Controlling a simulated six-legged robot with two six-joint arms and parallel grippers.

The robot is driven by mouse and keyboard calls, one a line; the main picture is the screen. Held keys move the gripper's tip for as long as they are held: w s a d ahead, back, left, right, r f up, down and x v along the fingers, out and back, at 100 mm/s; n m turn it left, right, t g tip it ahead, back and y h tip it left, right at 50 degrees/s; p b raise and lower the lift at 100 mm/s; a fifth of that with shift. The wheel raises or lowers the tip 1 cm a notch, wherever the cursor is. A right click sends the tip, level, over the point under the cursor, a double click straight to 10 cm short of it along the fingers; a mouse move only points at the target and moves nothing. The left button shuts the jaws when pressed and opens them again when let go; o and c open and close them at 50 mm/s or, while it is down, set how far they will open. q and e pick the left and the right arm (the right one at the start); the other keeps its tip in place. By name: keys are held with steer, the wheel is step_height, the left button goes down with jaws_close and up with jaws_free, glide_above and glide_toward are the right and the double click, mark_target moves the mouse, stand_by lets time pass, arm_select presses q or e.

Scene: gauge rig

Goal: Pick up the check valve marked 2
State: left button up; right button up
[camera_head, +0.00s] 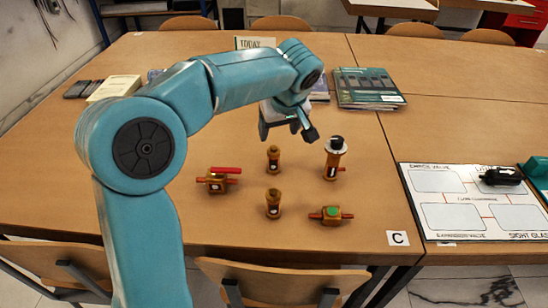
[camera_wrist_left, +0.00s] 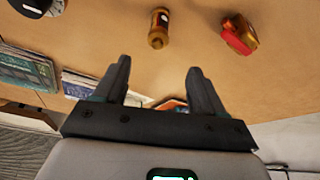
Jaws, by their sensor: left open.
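Two small upright brass fittings with pale tags stand on the table, one farther back (camera_head: 273,158) and one nearer (camera_head: 273,203). They look alike, and I cannot read a 2 on either, so I cannot tell which is the check valve marked 2. My left gripper (camera_head: 287,128) is open and empty, above the table just behind the farther fitting. In the left wrist view, one upright brass fitting (camera_wrist_left: 158,28) lies beyond the open fingers (camera_wrist_left: 157,78), roughly in line with the gap and apart from them. My right gripper is not in view.
Around them stand a red-handled valve (camera_head: 217,181), a taller fitting with a black-and-white top (camera_head: 335,158) and a green-topped fitting (camera_head: 331,215). A labelled board (camera_head: 470,230) carries a black object (camera_head: 500,177). Books (camera_head: 367,88) lie behind. A chair (camera_head: 280,280) is at the front edge.

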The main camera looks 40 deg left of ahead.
mark_target(274, 149)
arm_select(q)
steer(key=x, duration=0.8)
steer(key=shift+s+d+b, duration=0.1)
steer(key=shift+s+b, duration=0.1)
steer(key=shift+b, duration=0.2)
steer(key=x, duration=0.6)
steer(key=shift+w+f, duration=0.2)
steer(key=shift+w, duration=0.2)
steer(key=shift+r, duration=0.1)
steer(key=shift+c, duration=1)
steer(key=c, duration=1)
